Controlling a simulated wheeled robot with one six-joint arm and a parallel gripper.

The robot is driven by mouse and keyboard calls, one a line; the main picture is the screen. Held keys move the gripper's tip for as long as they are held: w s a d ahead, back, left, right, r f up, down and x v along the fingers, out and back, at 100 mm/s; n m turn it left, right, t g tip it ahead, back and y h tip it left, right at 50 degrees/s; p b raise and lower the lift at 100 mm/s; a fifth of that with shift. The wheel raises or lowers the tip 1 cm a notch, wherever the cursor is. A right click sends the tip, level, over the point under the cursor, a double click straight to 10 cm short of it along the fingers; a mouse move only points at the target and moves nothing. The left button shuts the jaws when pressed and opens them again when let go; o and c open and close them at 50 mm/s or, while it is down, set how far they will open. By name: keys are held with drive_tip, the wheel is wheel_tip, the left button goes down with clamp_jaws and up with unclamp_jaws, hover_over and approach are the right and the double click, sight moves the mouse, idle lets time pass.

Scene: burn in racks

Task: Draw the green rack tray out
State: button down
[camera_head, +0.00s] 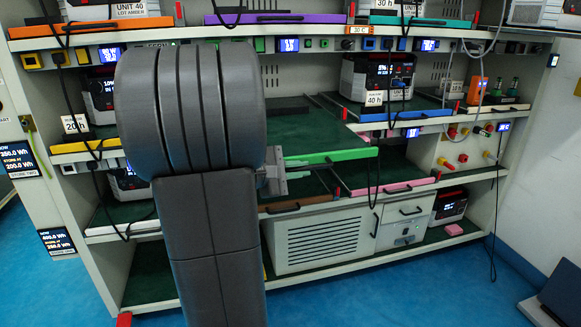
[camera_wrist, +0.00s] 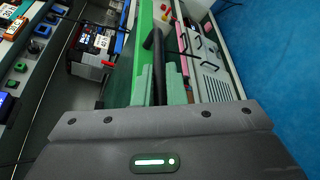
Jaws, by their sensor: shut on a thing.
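The green rack tray has a dark green bed (camera_head: 310,128) and a bright green front edge (camera_head: 335,155), and stands out in front of its shelf in the head view. Its bed looks empty where it shows; my arm covers its left part. In the wrist view its green front edge (camera_wrist: 143,35) runs up the picture, with a black bar handle (camera_wrist: 156,50) beside it. My gripper (camera_wrist: 158,88) is shut on this handle, one finger on each side. In the head view my gripper (camera_head: 274,178) shows at the left of the tray's front edge, partly behind my arm.
A blue-edged tray (camera_head: 405,115) with a power unit (camera_head: 378,77) sits right of the green tray. A pink-edged tray (camera_head: 395,188) and a brown-edged tray (camera_head: 300,204) lie below. A white cabinet (camera_head: 320,240) stands at the bottom. The blue floor (camera_head: 400,290) in front is clear.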

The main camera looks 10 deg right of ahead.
drive_tip(key=s+b, duration=0.1)
drive_tip(key=s, duration=0.9)
drive_tip(key=shift+d+f+b, duration=0.15)
drive_tip(key=shift+d+b, duration=0.05)
drive_tip(key=shift+b, duration=0.2)
drive_tip(key=c, duration=1.5)
unclamp_jaws()
drive_tip(key=shift+s, duration=0.25)
drive_tip(key=p+v, duration=0.3)
drive_tip(key=v, duration=1.1)
drive_tip(key=shift+w+d, duration=0.1)
drive_tip(key=shift+d, duration=0.1)
